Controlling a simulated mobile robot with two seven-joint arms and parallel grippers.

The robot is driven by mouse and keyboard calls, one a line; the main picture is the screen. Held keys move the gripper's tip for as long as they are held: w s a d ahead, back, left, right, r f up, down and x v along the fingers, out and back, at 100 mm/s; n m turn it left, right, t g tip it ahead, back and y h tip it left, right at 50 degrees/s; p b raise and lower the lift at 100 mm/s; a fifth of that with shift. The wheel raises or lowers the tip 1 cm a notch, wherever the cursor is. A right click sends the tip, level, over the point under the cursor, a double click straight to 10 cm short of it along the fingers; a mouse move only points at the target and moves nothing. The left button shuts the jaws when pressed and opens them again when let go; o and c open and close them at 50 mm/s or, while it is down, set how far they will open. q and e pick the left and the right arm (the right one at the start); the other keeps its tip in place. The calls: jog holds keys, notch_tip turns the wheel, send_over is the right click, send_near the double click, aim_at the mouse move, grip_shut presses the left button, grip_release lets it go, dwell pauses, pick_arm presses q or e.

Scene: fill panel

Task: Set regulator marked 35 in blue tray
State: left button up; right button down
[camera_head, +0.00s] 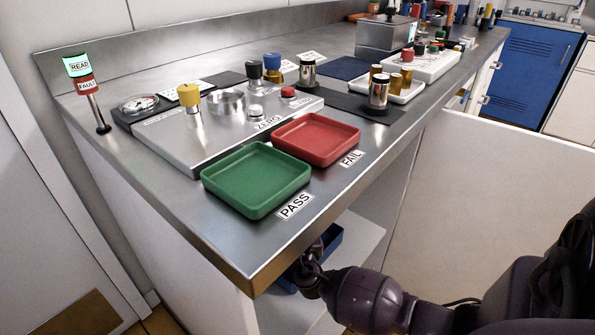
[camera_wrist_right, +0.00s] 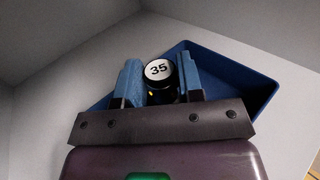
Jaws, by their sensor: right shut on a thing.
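The regulator marked 35 (camera_wrist_right: 159,70) has a white round top with black digits and a dark body. In the right wrist view it sits between the two blue-padded fingers of my right gripper (camera_wrist_right: 160,82), which is shut on it. The blue tray (camera_wrist_right: 225,67) lies behind and around the fingers in that view. I cannot tell whether the regulator touches the tray floor. In the head view the blue tray (camera_head: 329,238) shows partly on a shelf below the counter, and my right arm reaches down there. The right gripper is hidden in that view. My left gripper is not in view.
On the counter stand a green PASS tray (camera_head: 257,178), a red FAIL tray (camera_head: 316,138) and a test panel (camera_head: 185,147). The counter's edge (camera_head: 330,195) overhangs the white shelf (camera_head: 362,240). Pale walls surround the tray in the wrist view.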

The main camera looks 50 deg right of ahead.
jog(key=shift+f, duration=0.2)
jog(key=c, duration=0.8)
grip_release()
jog(key=shift+o, duration=0.2)
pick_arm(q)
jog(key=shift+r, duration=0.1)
pick_arm(e)
jog(key=shift+r, duration=0.1)
jog(key=shift+r, duration=0.3)
jog(key=shift+w+r+p, duration=0.1)
jog(key=shift+r+p, duration=0.3)
jog(key=shift+r, duration=0.15)
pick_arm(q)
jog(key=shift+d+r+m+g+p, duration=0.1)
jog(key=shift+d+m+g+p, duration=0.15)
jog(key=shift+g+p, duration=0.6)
pick_arm(e)
jog(key=v, duration=1.2)
jog(key=shift+f, duration=0.35)
